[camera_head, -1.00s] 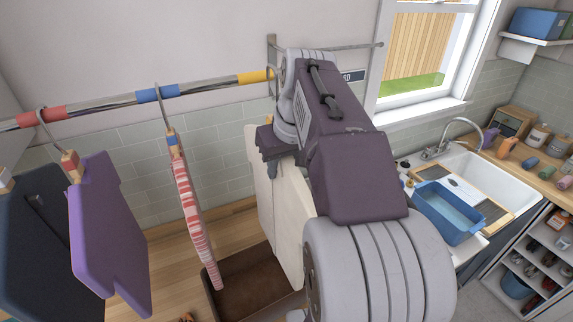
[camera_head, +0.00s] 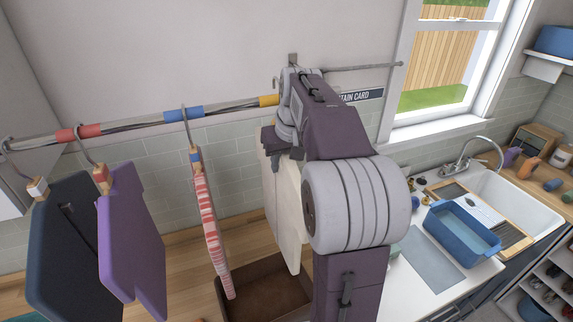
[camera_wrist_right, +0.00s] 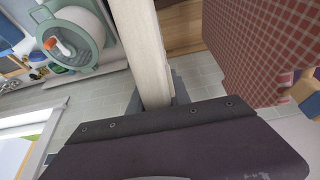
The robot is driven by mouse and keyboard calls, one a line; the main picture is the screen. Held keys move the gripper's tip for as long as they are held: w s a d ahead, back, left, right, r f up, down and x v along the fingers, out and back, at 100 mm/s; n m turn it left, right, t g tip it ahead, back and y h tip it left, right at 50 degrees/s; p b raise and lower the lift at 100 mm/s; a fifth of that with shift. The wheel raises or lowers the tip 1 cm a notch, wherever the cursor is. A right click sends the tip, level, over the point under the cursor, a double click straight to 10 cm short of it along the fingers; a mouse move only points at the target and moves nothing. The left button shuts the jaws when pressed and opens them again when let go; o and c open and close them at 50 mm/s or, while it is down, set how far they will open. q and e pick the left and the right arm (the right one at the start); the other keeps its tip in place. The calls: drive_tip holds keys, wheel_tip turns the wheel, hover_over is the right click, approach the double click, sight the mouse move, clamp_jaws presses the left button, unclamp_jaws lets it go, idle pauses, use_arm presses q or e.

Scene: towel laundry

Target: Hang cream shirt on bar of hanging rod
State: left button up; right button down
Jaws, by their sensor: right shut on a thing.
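The cream shirt (camera_head: 287,205) hangs below my right gripper (camera_head: 272,141), close to the yellow-banded right end of the hanging rod (camera_head: 231,104). My right gripper is shut on it. In the right wrist view the cream shirt (camera_wrist_right: 150,50) shows edge-on, rising from between the jaws (camera_wrist_right: 155,100). A small hook shows beside the yellow band (camera_head: 268,100), but my arm covers much of this spot. I cannot tell whether the hook is around the bar or only beside it. My left gripper is not in view.
A red-and-white garment (camera_head: 208,225), a purple one (camera_head: 130,240) and a dark one (camera_head: 70,245) hang to the left on the rod. A brown box (camera_head: 265,290) stands below. The sink (camera_head: 520,205) and a blue basin (camera_head: 462,232) are at right.

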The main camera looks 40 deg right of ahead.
drive_tip(key=shift+b+x, duration=1.2)
drive_tip(key=shift+x, duration=0.35)
drive_tip(key=c, duration=1.1)
unclamp_jaws()
drive_tip(key=shift+a, duration=0.1)
drive_tip(key=shift+s+r, duration=0.1)
drive_tip(key=shift+r, duration=0.25)
drive_tip(key=v, duration=0.8)
drive_tip(key=shift+s+r, duration=0.15)
drive_tip(key=shift+s, duration=0.05)
